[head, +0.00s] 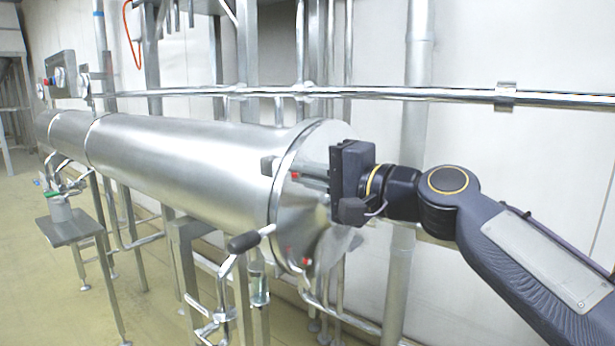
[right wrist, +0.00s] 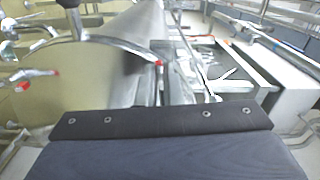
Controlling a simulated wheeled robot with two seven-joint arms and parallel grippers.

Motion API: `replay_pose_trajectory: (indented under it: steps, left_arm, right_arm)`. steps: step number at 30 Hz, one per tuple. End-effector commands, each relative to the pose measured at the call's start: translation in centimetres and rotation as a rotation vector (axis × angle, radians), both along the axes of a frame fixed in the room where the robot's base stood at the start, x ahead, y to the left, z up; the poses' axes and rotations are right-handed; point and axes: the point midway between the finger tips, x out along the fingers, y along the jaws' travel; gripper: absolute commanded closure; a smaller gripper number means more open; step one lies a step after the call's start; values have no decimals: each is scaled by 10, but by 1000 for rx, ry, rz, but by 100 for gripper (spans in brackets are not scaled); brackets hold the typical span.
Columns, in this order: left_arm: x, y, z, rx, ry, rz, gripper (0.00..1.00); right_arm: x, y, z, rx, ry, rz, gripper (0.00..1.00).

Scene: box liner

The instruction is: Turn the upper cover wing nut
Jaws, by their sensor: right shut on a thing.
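The large steel cylinder (head: 180,155) lies horizontally and ends in a round cover (head: 325,240) facing my right arm. My right gripper (head: 303,175) is at the upper part of this cover, its fingers pointing left along the cover face. It is shut on the upper cover wing nut (head: 294,174), of which only a red tip shows beside the fingers. A lower red-tipped fitting (head: 307,262) is on the cover's lower edge. In the right wrist view, the cover (right wrist: 85,105) shows at left, with red-tipped fittings; the fingertips are hidden there. My left gripper is not in view.
A horizontal rail (head: 400,95) runs along the wall behind. A small stand (head: 70,230) is at far left. Floor at left is open.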

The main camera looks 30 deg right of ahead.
Motion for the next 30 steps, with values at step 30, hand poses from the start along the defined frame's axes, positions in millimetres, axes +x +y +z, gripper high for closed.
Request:
replay_pose_trajectory:
  steps: [30]
  left_arm:
    - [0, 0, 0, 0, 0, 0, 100]
  right_arm:
    - [-34, -14, 1, 1, -2, -2, 72]
